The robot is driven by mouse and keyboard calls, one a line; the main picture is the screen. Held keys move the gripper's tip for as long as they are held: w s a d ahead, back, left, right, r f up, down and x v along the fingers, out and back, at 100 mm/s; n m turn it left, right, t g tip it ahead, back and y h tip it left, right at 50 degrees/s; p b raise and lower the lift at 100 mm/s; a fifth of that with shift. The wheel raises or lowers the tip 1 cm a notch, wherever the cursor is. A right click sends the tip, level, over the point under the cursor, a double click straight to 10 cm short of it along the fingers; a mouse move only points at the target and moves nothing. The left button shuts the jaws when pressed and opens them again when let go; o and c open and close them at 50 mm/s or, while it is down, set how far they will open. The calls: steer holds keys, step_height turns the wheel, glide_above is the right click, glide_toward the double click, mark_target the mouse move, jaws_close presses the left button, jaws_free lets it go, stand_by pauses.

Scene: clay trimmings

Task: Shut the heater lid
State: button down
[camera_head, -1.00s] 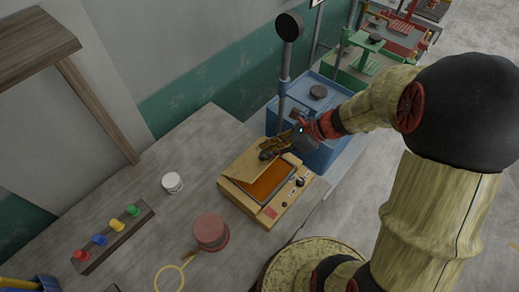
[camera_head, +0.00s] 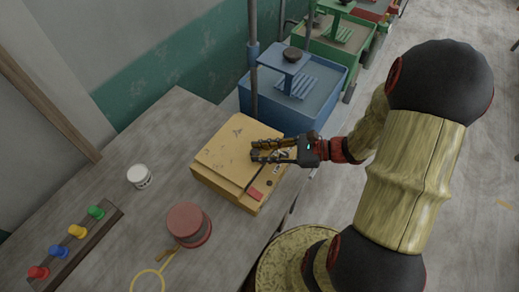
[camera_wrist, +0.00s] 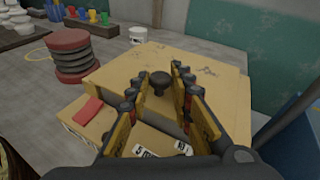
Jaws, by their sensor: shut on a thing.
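The heater (camera_head: 233,202) is a tan box on the bench, with a red label and dark knobs on its front strip. Its tan lid (camera_head: 228,150) lies down over the top, and the orange inside is hidden. A small gap under the lid cannot be ruled out. My gripper (camera_head: 254,154) is at the lid's front edge, shut on the lid's dark knob. In the wrist view the knob (camera_wrist: 160,80) shows between the fingertips, with the lid (camera_wrist: 205,75) spread out behind it.
A red round stack (camera_head: 188,224) and a white jar (camera_head: 139,176) stand left of the heater. A rack with coloured pegs (camera_head: 70,243) is farther left. A blue tub (camera_head: 318,100) stands behind the heater. Bare bench lies between jar and rack.

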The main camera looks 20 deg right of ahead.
steer(key=shift+s+f, duration=0.1)
steer(key=shift+f, duration=0.4)
steer(key=c, duration=1.6)
jaws_free()
steer(key=shift+d+r, duration=0.1)
steer(key=shift+s+d, duration=0.1)
steer(key=shift+d, duration=0.15)
steer(key=v, duration=1.1)
steer(key=shift+s+r, duration=0.1)
steer(key=shift+r, duration=0.15)
